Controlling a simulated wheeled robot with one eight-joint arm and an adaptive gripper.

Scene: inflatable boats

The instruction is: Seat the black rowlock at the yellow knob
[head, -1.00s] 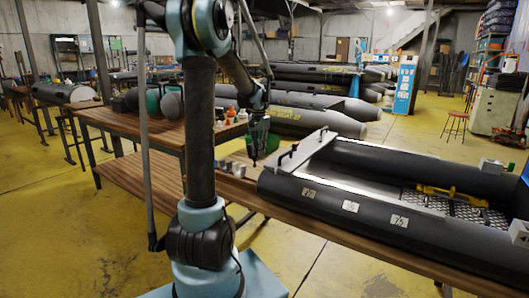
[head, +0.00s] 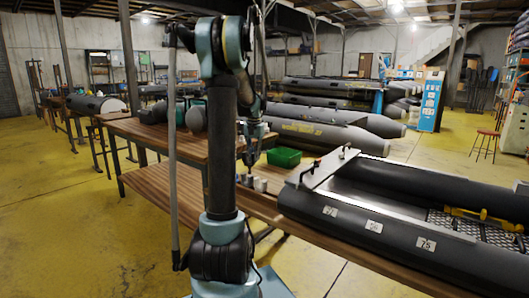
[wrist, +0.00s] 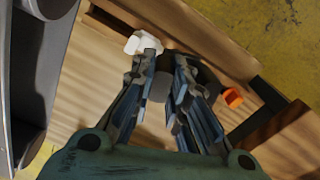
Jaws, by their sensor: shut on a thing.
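My gripper (head: 249,166) hangs low over the wooden bench, beside the near end of the grey boat (head: 370,225). In the wrist view my gripper (wrist: 168,80) is shut on a dark piece, which I take for the black rowlock (wrist: 160,88). The fingers hide much of it, and its lie is unclear. Black upright fittings (head: 307,172) stand on the pale board (head: 328,166) across the boat. I cannot make out a yellow knob for certain in either view.
Small pale blocks (head: 260,185) sit on the bench below my gripper. A white piece (wrist: 145,42) and an orange piece (wrist: 233,98) lie near the fingers in the wrist view. A green bin (head: 284,157) stands behind. A yellow bar (head: 480,216) crosses inside the boat.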

